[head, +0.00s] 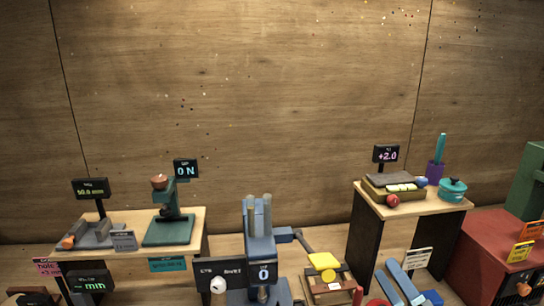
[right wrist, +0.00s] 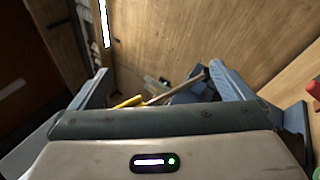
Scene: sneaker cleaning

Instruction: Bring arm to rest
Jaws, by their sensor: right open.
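My right gripper (head: 396,268) is low at the right of the head view, seen as two blue-grey fingers set apart. In the right wrist view its fingers (right wrist: 158,72) are spread wide with nothing between them. It is to the right of the yellow-padded device and in front of the right-hand table. My left gripper does not show in either view. No sneaker can be made out.
A blue stand (head: 259,240) with a "0" display is at bottom centre. A yellow pad (head: 322,261) is beside it. A left table (head: 190,215) bears a green instrument (head: 168,225). A right table (head: 430,207) bears a teal pot (head: 452,190). A red cabinet (head: 488,255) stands far right.

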